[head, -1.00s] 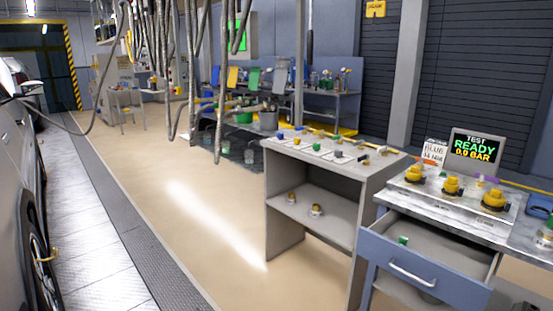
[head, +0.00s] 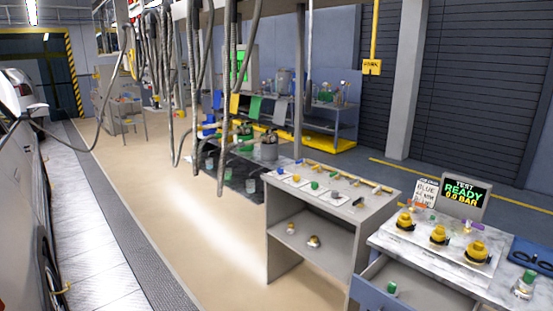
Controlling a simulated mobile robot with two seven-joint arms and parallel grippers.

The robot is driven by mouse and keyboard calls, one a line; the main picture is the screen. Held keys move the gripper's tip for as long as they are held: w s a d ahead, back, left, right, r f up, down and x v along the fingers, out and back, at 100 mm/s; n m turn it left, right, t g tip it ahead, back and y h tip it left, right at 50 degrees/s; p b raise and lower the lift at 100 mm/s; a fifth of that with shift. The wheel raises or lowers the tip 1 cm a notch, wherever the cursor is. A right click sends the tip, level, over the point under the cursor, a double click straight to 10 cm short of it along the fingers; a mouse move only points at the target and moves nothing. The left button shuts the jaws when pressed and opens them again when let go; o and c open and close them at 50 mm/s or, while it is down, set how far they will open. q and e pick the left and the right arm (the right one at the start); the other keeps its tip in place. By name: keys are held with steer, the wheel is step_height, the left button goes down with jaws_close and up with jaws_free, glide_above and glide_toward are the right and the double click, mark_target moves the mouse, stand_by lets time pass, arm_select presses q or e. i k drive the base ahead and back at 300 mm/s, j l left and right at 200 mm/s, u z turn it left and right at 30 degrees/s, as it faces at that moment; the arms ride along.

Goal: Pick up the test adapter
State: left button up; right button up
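No part is plainly marked as the test adapter, and I cannot tell which one it is. Small fittings with coloured parts, including a green one (head: 314,185), lie on the pale top of a grey shelf unit (head: 345,240). Several yellow-topped fittings, one of them in the middle (head: 438,235), stand on a plate on the marble-topped bench (head: 402,262). A green-capped fitting (head: 525,284) stands at the bench's right. Another small green-topped piece (head: 391,288) is in the bench's open drawer. Neither of my grippers is in view.
A display (head: 464,194) on the bench reads "TEST READY 0.0 BAR", with a printed card (head: 425,192) beside it. Two small fittings (head: 313,241) sit on the lower shelf. Hoses (head: 228,130) hang from above. A car (head: 25,200) stands at left. The beige floor (head: 180,210) is clear.

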mark_target(520, 295)
steer(key=z, duration=1.6)
steer(key=i, duration=2.15)
